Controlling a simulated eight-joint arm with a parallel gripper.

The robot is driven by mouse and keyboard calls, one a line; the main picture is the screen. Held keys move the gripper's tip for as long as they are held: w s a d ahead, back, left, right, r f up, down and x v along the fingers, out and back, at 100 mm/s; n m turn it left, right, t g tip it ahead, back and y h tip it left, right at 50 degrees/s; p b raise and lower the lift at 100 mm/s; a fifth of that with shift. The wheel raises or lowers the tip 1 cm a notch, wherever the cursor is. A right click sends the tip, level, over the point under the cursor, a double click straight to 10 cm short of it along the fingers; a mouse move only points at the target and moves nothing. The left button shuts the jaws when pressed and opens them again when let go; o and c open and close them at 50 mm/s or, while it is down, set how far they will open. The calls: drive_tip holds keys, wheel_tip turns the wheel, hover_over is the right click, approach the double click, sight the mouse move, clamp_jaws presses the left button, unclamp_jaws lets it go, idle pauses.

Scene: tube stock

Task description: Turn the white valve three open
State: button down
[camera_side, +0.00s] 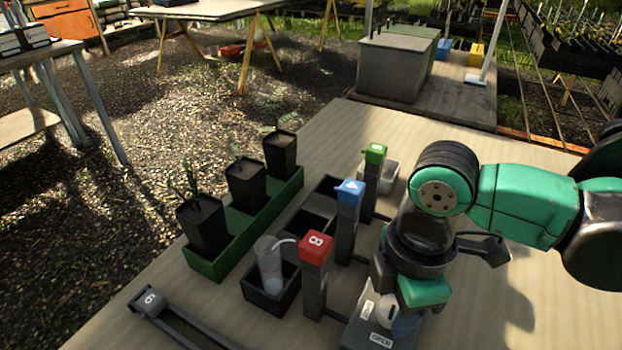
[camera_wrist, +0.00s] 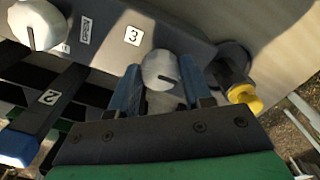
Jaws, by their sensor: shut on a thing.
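The white valve three (camera_wrist: 160,70) is a round knob beside the label 3 on a dark grey panel (camera_wrist: 190,48). A short dark mark on its face points toward the lower right in the wrist view. My gripper (camera_wrist: 160,86) has its blue fingers on either side of the knob and is shut on it. In the side view my gripper (camera_side: 408,318) is low over the panel, which carries an OPEN label (camera_side: 381,340). My wrist hides much of the panel there, and the knob's mark cannot be read.
Another white knob (camera_wrist: 36,24) is on the panel. Posts with red (camera_side: 316,246), blue (camera_side: 350,190) and green (camera_side: 376,152) caps stand left of my arm. A clear tube (camera_side: 269,268) stands in a black tray. Potted plants fill a green trough (camera_side: 208,262). A yellow-ended fitting (camera_wrist: 244,97) is nearby.

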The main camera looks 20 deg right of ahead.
drive_tip(key=shift+c, duration=1.8)
unclamp_jaws()
drive_tip(key=shift+r, duration=2.8)
drive_tip(key=w+d+m+t, duration=0.2)
drive_tip(key=d+m+t, duration=0.1)
drive_tip(key=d+m, duration=0.5)
drive_tip(key=w+d+m+t, duration=0.3)
drive_tip(key=d+m+t, duration=0.1)
drive_tip(key=d+m, duration=0.4)
drive_tip(key=d, duration=0.2)
drive_tip(key=shift+w+d, duration=0.3)
